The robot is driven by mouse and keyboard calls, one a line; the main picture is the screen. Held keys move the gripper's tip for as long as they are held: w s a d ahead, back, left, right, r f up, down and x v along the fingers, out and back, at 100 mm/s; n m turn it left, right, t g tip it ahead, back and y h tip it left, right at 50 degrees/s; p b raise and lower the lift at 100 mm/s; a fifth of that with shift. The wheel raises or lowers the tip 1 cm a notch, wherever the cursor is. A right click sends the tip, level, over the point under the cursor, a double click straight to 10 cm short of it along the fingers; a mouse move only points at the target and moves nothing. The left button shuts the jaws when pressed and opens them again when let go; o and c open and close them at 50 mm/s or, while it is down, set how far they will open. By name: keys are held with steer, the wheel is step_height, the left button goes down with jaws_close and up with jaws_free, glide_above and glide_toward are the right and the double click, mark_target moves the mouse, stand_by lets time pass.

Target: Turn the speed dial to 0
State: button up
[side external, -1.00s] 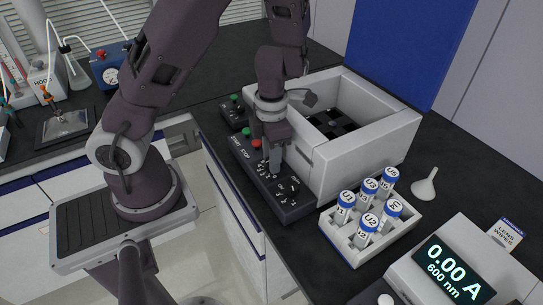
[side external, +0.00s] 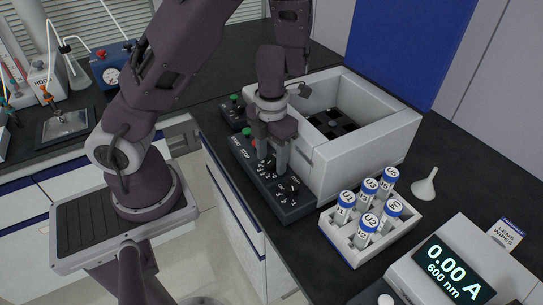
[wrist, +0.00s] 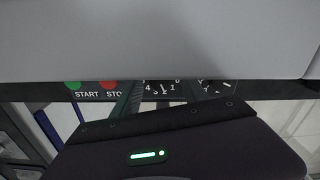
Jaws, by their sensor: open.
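The dark control panel (side external: 245,158) stands along the front of the white box. It carries a green START button (wrist: 75,86), a red STOP button (wrist: 109,86) and two dials with white markings. In the wrist view, the left dial (wrist: 163,88) shows a scale with 4 and 1 readable, and the right dial (wrist: 214,87) is partly cut off. I cannot read which is the speed dial. My gripper (side external: 272,165) is open, pointing down with its fingers low over the panel around the nearer-STOP dial, which they partly hide. Contact cannot be told.
The white open box (side external: 375,140) rises directly behind the panel. A funnel (side external: 425,186) and a photometer display (side external: 452,272) are further right.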

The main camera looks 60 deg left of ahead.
mark_target(271, 160)
step_height(271, 160, up, 7)
steer(key=shift+f, duration=0.1)
steer(key=m, duration=0.4)
steer(key=shift+r+m, duration=0.25)
steer(key=shift+m, duration=0.15)
step_height(271, 160, down, 7)
jaws_close()
